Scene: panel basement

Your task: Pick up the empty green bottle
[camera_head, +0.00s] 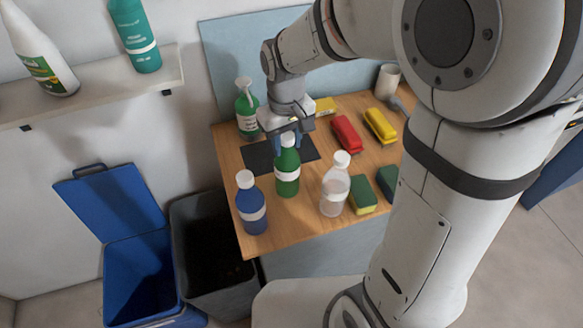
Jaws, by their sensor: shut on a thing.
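A green bottle (287,178) with a white label band and a pale cap stands upright on the wooden tabletop, between a blue bottle and a clear bottle. My gripper (288,139) comes down from above and is shut on the top of the green bottle, around its cap and neck. The fingers hide part of the cap. I cannot tell from this view whether the bottle's base touches the table. A green spray bottle (246,108) stands behind and to the left.
The blue bottle (251,205) and clear bottle (335,185) stand close on either side. Sponges (362,195), a red brush (346,133) and a yellow brush (380,124) lie to the right. A blue bin (140,275) and dark bin (215,255) stand left of the table (310,230).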

